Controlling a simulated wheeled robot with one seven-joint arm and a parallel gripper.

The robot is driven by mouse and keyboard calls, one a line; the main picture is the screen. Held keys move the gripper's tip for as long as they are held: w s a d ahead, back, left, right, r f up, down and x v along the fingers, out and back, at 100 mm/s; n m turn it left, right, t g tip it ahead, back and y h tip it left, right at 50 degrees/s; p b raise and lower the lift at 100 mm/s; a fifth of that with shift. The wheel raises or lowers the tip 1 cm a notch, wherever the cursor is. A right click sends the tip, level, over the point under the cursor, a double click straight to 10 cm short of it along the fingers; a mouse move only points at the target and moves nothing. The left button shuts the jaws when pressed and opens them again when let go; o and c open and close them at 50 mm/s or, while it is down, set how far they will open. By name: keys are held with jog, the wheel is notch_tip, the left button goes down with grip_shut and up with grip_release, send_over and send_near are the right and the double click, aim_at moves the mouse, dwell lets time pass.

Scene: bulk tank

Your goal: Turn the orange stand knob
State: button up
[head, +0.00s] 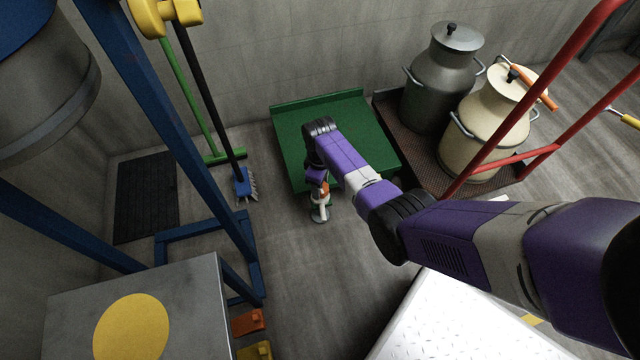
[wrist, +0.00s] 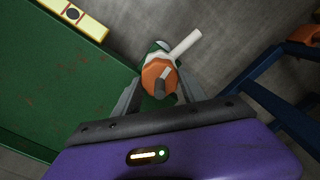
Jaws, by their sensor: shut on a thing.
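The orange stand knob (wrist: 154,70) shows in the wrist view, with a dark grey stub standing up from it and a white pipe (wrist: 186,43) behind it. In the head view the knob (head: 325,188) is a small orange patch above a white stand with a grey round foot (head: 319,215), beside the green platform. My gripper (wrist: 160,90) is shut on the knob, one finger on each side of it. In the head view my gripper (head: 318,178) reaches down over the knob and partly hides it.
The green platform (head: 290,135) lies just behind my gripper. A grey milk can (head: 435,90) and a cream milk can (head: 490,130) stand on a brown tray at the right. A blue frame (head: 200,130) rises at the left. Bare floor lies in front.

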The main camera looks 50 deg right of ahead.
jog(key=shift+r, duration=0.1)
jog(key=o, duration=1.4)
jog(key=shift+c, duration=0.2)
jog(key=shift+r+p, duration=2.25)
jog(key=shift+r, duration=1.6)
